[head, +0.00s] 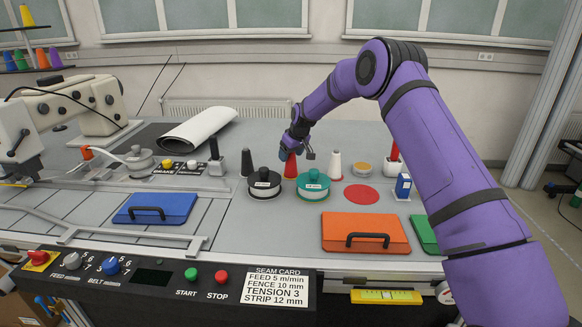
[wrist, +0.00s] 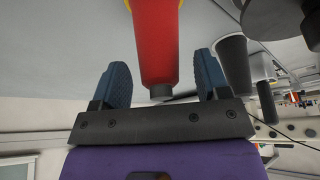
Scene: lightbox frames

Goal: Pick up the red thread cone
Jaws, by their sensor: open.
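The red thread cone (head: 291,166) stands on the table behind the black and green lidded round tins, which hide its foot in the head view. My gripper (head: 293,150) is at the cone's top there. In the wrist view the red cone (wrist: 156,45) lies between the two blue fingers of my gripper (wrist: 162,82), with its narrow grey tip toward the palm. The fingers are open, with a visible gap on each side of the cone. The cone's wide end runs out of the wrist picture.
A black-lidded tin (head: 264,186) and a green-lidded tin (head: 313,184) stand close in front. A dark grey cone (head: 246,163) is to the left, a white cone (head: 335,165) to the right. A flat red disc (head: 361,195) lies further right. Blue (head: 155,208) and orange (head: 364,232) panels lie in front.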

